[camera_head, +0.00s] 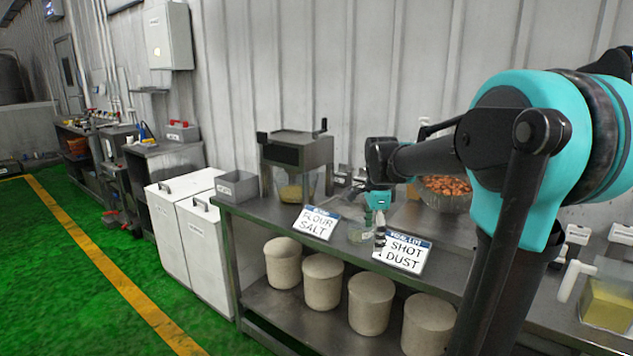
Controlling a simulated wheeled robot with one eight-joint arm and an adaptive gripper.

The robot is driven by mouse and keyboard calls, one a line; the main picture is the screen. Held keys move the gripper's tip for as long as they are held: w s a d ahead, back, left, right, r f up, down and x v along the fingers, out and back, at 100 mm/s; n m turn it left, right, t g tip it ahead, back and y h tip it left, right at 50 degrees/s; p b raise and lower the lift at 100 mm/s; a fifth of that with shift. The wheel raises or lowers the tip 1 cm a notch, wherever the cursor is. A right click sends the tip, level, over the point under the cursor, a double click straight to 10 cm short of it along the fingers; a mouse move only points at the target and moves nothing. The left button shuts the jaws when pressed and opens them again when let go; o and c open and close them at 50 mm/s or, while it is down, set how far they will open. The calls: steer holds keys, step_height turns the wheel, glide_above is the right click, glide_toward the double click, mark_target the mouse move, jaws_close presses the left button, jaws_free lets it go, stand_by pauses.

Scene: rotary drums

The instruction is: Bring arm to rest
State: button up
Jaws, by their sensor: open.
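My gripper (377,222) points down over the steel workbench (262,212), at the end of my teal and black arm that reaches in from the right. The fingers look apart and hold nothing that I can see. They are small in the picture, and whether they touch the jar cannot be told. My arm hides part of the bench behind it.
Two signs, FLOUR SALT (316,222) and SHOT DUST (403,251), stand at the bench's front edge. A hopper machine (295,152) stands behind. A bowl of brown pieces (445,190) and a yellow-filled container (607,303) are to the right. Several beige drums (323,282) fill the lower shelf.

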steer(key=s+d+f+n+t, duration=0.3)
steer(key=s+f+n, duration=1.3)
steer(key=s+f, duration=0.1)
steer(key=shift+s+n+t, duration=0.3)
steer(key=shift+s+n, duration=0.1)
steer(key=shift+s, duration=0.35)
